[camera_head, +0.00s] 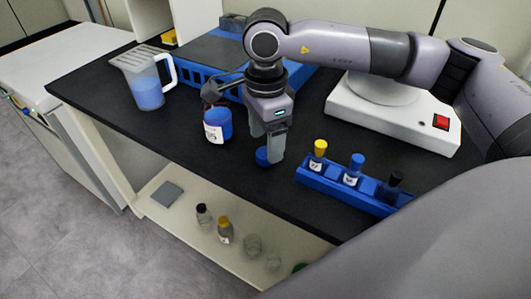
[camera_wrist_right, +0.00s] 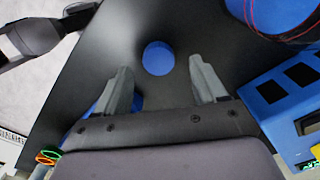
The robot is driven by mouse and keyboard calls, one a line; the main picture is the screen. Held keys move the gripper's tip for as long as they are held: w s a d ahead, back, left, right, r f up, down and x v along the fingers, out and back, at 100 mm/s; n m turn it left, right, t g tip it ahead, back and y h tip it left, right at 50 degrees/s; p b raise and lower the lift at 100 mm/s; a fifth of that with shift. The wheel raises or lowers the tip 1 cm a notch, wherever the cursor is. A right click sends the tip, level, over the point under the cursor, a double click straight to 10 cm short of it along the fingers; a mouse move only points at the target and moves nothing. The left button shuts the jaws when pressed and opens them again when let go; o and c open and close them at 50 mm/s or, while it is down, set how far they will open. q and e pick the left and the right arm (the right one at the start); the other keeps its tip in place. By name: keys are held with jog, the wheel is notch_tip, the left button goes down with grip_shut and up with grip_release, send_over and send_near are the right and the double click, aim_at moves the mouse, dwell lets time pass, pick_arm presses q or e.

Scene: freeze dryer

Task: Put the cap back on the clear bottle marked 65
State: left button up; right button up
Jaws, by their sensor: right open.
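The clear bottle marked 65 (camera_head: 217,126) stands upright on the black bench with blue liquid inside and a white label in front. I see no cap on it. A round blue cap (camera_head: 262,156) lies on the bench to its right, and a blue disc that looks like it shows in the right wrist view (camera_wrist_right: 158,58). My right gripper (camera_head: 268,146) points down at the cap, its fingers open and on either side of it in the wrist view. I cannot tell whether the fingertips reach down around it.
A blue rack (camera_head: 328,181) with yellow-, blue- and black-capped tubes stands to the right. A jug (camera_head: 149,92) of blue liquid stands at the left, a blue basket (camera_head: 192,77) behind the bottle, and a white device (camera_head: 395,118) at the back right. Small bottles sit on the lower shelf.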

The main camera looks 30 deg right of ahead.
jog(key=shift+f, duration=1.35)
jog(key=shift+c, duration=0.4)
jog(key=c, duration=1)
jog(key=shift+r, duration=0.1)
notch_tip(320, 180, up, 20)
jog(key=shift+f+p, duration=0.1)
jog(key=shift+p, duration=0.65)
